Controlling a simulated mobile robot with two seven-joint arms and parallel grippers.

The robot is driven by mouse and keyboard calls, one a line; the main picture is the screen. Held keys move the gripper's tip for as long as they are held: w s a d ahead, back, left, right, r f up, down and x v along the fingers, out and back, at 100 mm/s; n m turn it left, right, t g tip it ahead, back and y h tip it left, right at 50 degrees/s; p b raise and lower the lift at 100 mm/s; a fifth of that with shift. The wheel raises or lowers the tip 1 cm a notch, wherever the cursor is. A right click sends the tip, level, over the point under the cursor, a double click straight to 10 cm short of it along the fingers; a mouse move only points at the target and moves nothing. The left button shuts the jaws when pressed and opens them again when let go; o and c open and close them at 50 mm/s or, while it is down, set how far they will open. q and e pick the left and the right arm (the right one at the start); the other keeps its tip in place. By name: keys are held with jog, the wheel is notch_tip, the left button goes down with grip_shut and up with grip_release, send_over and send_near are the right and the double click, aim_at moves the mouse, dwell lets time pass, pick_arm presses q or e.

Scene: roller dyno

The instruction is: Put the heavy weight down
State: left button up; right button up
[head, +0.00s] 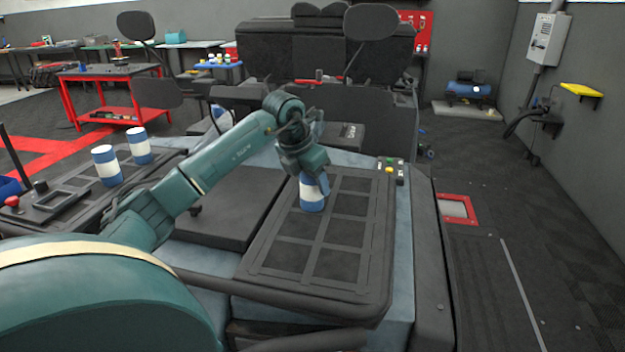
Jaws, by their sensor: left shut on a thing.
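My left gripper (314,183) is shut on a blue and white cylindrical weight (312,196). It holds the weight upright over the upper part of the right gridded tray (277,273); I cannot tell whether the weight's base touches the tray. The gripper hides the weight's top. Two similar blue and white weights, a nearer one (107,166) and a farther one (139,146), stand on the left gridded tray (75,180). My right gripper is not in view.
A dark flat panel (222,215) lies between the trays. A small box with coloured buttons (391,170) sits at the right tray's far right corner. The right tray's nearer cells are empty. A red-framed floor plate (457,208) lies right of the machine.

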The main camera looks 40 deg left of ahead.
pick_arm(q)
jog(key=o, duration=1.3)
jog(key=shift+o, duration=0.2)
jog(key=v, duration=1.2)
